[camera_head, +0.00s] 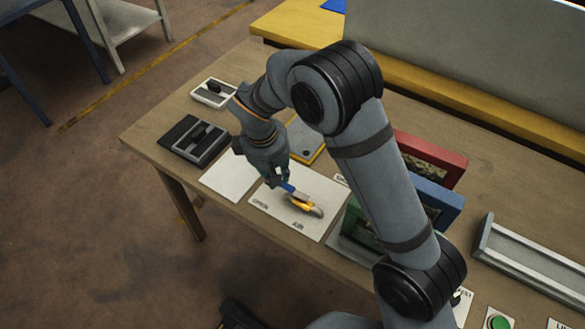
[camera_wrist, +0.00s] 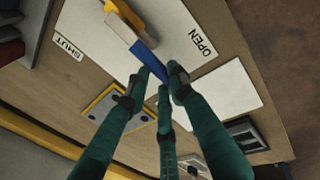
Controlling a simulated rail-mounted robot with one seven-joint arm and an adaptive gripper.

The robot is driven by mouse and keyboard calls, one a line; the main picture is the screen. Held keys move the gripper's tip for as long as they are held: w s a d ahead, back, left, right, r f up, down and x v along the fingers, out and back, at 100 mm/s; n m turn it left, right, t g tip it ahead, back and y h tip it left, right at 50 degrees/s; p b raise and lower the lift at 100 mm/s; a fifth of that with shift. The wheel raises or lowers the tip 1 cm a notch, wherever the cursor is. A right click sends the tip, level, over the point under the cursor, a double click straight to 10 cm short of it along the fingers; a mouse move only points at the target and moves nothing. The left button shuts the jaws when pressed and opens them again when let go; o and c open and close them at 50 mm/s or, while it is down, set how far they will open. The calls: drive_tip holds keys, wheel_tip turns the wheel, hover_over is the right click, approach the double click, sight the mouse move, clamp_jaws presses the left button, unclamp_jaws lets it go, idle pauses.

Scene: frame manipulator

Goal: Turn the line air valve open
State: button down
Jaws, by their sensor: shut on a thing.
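The air valve has a blue lever (camera_head: 288,187) and a yellow and grey body (camera_head: 302,205) on a white plate (camera_head: 325,190) marked OPEN and AIR. In the wrist view the blue lever (camera_wrist: 148,57) runs out from the yellow part (camera_wrist: 128,16) and points between the OPEN label (camera_wrist: 202,42) and the SHUT label (camera_wrist: 68,48). My gripper (camera_head: 279,181) is at the lever's free end. In the wrist view my green fingers (camera_wrist: 161,76) are closed around that end, partly hiding it.
A blank white plate (camera_head: 228,178) and a black switch unit (camera_head: 197,138) lie left of the valve. A yellow-edged plate (camera_head: 303,137) lies behind. Green, blue and red (camera_head: 436,155) frames stand close on the right, partly behind my arm. A grey channel (camera_head: 525,260) lies farther right.

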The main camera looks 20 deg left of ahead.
drive_tip(key=shift+s, duration=0.1)
idle(0.3)
drive_tip(key=c, duration=1.5)
unclamp_jaws()
drive_tip(key=r, duration=0.4)
drive_tip(key=s+r, duration=0.1)
drive_tip(key=r, duration=0.3)
drive_tip(key=s+r, duration=0.1)
drive_tip(key=r, duration=0.2)
drive_tip(key=shift+s+a+r, duration=0.1)
drive_tip(key=shift+a+r, duration=0.25)
drive_tip(key=shift+r, duration=0.05)
